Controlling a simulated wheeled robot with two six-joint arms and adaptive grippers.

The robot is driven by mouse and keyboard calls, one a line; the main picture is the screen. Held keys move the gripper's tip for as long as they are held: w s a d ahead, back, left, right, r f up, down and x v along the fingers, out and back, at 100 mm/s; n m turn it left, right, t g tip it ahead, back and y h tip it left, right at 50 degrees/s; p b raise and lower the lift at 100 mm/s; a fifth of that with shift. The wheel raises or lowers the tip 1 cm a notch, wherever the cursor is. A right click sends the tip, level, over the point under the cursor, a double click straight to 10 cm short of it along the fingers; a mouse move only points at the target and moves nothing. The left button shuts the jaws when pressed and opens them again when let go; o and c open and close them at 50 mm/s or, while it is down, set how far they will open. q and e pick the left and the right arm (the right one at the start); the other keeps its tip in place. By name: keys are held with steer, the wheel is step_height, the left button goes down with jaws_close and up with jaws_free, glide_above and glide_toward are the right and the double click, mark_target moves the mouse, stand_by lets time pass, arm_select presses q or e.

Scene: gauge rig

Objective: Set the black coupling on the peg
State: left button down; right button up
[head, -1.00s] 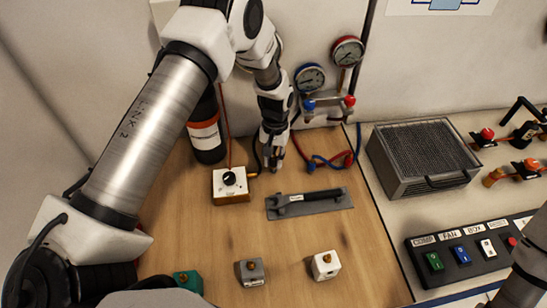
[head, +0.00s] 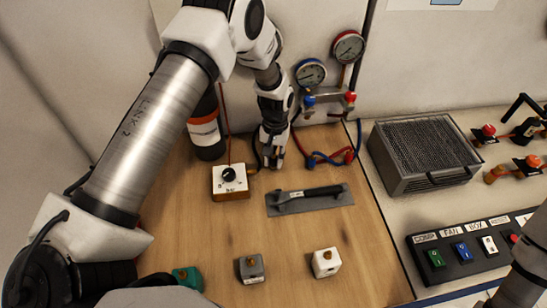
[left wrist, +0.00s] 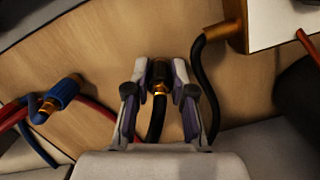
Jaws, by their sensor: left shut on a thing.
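The black coupling (left wrist: 159,70) has a brass collar and a black hose trailing from it. It sits between the two fingers of my left gripper (left wrist: 160,76), which is shut on it. In the head view my left gripper (head: 273,164) points down over the back of the wooden board, just right of the white dial box (head: 230,182); the coupling is hidden there. I cannot tell which part is the peg. My right gripper is not in view.
Two gauges (head: 310,73) and red and blue hoses (head: 335,158) are behind and right. A grey plate with a dark handle (head: 310,199) lies in front. Green, grey (head: 250,269) and white (head: 326,262) blocks line the front.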

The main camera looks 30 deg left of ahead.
arm_select(q)
steer(key=c, duration=0.6)
jaws_free()
step_height(320, 180, up, 12)
steer(key=w, duration=0.1)
steer(key=shift+w+a, duration=0.2)
steer(key=shift+w, duration=0.2)
steer(key=shift+f, duration=0.1)
